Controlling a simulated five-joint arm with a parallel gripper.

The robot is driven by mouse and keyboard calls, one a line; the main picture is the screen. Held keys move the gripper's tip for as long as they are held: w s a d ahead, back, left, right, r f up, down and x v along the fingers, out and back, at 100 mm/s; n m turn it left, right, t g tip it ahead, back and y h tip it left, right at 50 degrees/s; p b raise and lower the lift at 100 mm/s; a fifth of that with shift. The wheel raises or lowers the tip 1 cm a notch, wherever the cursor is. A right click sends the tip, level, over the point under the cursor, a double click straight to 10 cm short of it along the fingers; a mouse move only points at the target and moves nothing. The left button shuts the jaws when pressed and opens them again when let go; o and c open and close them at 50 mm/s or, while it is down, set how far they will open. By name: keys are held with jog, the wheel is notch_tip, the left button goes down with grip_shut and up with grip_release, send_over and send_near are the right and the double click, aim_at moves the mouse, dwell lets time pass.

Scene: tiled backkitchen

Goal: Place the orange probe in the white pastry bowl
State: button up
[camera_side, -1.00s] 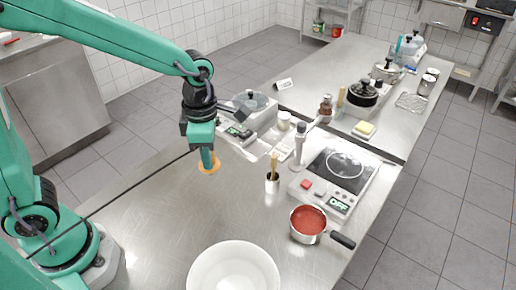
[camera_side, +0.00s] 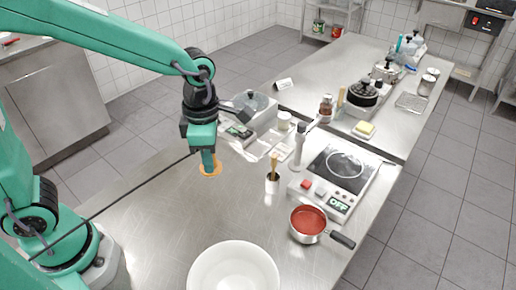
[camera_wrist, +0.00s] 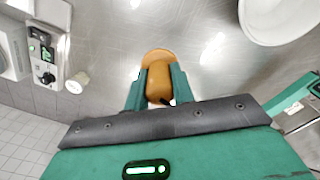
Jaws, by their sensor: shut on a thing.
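The orange probe (camera_side: 211,170) is at the far part of the steel table, under my gripper (camera_side: 209,163). In the wrist view the probe (camera_wrist: 157,75) sits between the two green fingers of my gripper (camera_wrist: 158,88), which are shut on it. Its wider rounded end shows beyond the fingertips; its other end is partly hidden. I cannot tell whether it touches the table. The white pastry bowl (camera_side: 233,270) stands at the front of the table, cut by the picture's lower edge. It also shows at the upper right of the wrist view (camera_wrist: 284,40).
A pan of red sauce (camera_side: 308,221) and a hot plate (camera_side: 337,178) stand at the right. A scale (camera_side: 238,132) stands behind. Bare steel lies between gripper and bowl.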

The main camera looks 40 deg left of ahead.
jog(key=s+d+f+m, duration=0.1)
jog(key=s+d+m, duration=0.3)
jog(key=d+m, duration=0.55)
jog(key=m, duration=0.8)
send_near(245, 283)
jog(key=shift+f, duration=1.3)
jog(key=shift+f, duration=0.1)
jog(key=o, duration=1)
notch_tip(245, 283, up, 12)
